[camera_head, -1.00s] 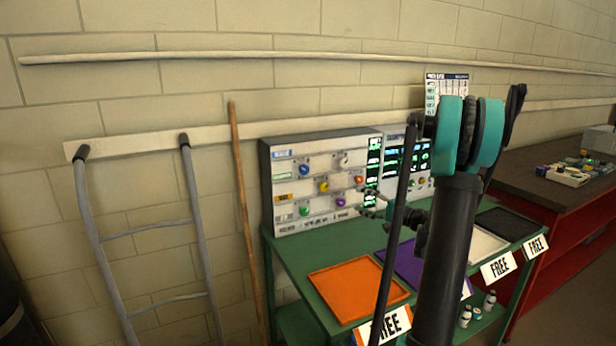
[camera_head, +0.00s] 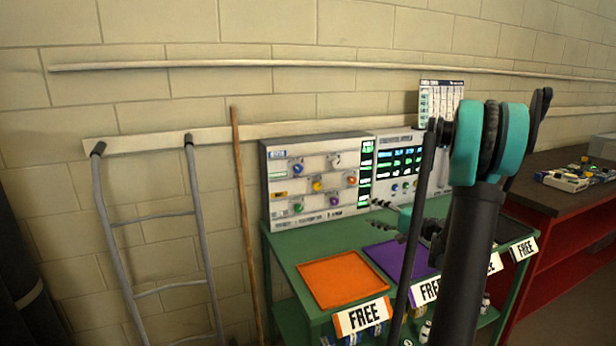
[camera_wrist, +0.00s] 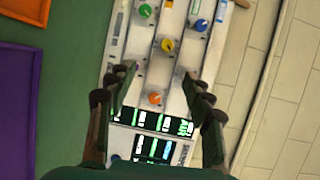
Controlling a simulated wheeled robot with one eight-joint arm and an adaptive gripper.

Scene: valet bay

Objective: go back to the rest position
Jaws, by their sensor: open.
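My gripper (camera_wrist: 158,85) shows in the wrist view with its two fingers spread wide and nothing between them. Beyond the fingers is the control panel (camera_wrist: 150,60) with coloured knobs and lit green displays; I cannot tell a touch from a gap. In the head view my arm stands at the right of centre and partly covers the green table. The gripper itself is mostly hidden behind the arm there. The panel (camera_head: 275,222) stands at the back of the table against the wall.
The green table (camera_head: 290,248) carries an orange tray (camera_head: 342,280), a purple tray (camera_head: 385,256) and others, with FREE signs (camera_head: 363,316) along the front. A grey ladder (camera_head: 203,225) and a wooden pole (camera_head: 241,200) lean on the wall. A red bench (camera_head: 570,235) stands at right.

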